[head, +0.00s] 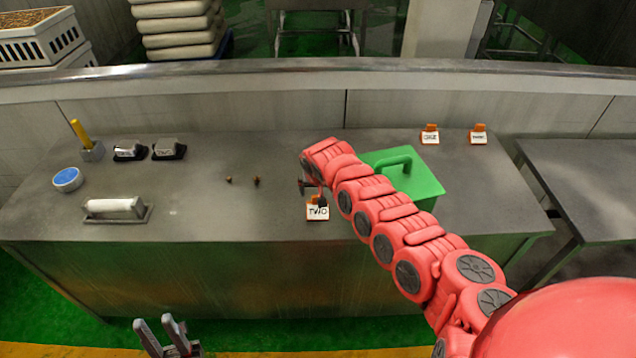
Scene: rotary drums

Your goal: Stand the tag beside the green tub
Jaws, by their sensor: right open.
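The green tub (424,181) stands on the grey metal counter, partly hidden by my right arm. A white tag with an orange back (318,213), reading "TWO", is near the counter's front, to the left of the tub and apart from it. It looks upright. My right gripper (312,194) is open right at the top of this tag; its fingers are small and dark, and contact is unclear. Two similar tags stand at the back right: one (430,138) and another (478,138). My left gripper (162,328) is open and empty, low in front of the counter.
The counter (225,215) holds a white roller on a tray (115,208), a blue round container (68,179), a yellow-handled tool (83,135), two dark-based metal items (149,149) and two small brown bits (243,181). A second table (600,185) stands at right.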

